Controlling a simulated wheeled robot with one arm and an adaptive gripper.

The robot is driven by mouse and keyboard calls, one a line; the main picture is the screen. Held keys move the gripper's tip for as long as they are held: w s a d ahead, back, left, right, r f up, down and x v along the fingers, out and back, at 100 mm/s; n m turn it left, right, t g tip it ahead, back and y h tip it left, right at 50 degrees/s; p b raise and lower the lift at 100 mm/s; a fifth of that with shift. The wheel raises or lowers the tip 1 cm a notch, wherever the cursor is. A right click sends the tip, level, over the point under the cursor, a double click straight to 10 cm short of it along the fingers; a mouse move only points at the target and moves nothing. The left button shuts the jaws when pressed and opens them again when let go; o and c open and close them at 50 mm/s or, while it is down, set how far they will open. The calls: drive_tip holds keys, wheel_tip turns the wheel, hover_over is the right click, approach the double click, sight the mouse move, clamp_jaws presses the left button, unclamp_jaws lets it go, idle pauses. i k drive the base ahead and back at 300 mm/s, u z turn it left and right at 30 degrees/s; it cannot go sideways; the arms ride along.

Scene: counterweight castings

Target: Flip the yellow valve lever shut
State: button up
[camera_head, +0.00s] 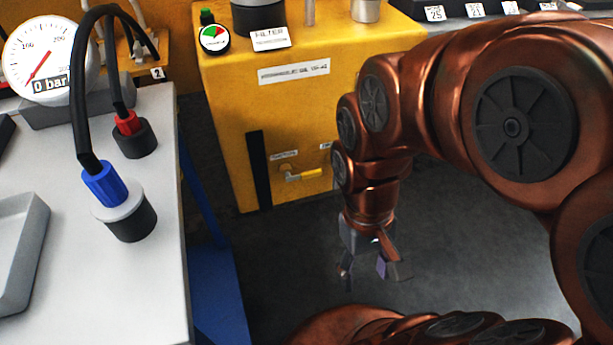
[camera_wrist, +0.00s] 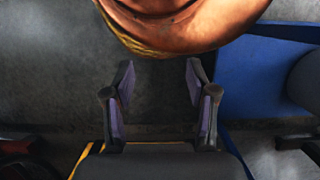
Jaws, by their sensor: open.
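The yellow valve lever (camera_head: 304,174) sits low on the front face of the yellow hydraulic unit (camera_head: 290,105) in the head view. It lies nearly level, tilted slightly up to the right, on a small grey valve body. My gripper (camera_head: 366,272) hangs in front of the unit, below and to the right of the lever, pointing down. Its fingers are apart with nothing between them. In the wrist view the open fingers (camera_wrist: 160,105) show over grey floor. I cannot make out the lever in the wrist view.
A grey bench (camera_head: 90,280) on the left carries a pressure gauge (camera_head: 38,58) reading 0 bar and hoses with blue (camera_head: 103,185) and red (camera_head: 127,122) connectors. A dark vertical strip (camera_head: 259,170) is on the unit left of the lever. Floor in front of the unit looks clear.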

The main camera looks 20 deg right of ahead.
sight(304, 175)
drive_tip(key=u, duration=0.55)
drive_tip(key=k, duration=1.3)
drive_tip(key=u, duration=0.1)
drive_tip(key=i, duration=0.9)
drive_tip(key=u, duration=0.6)
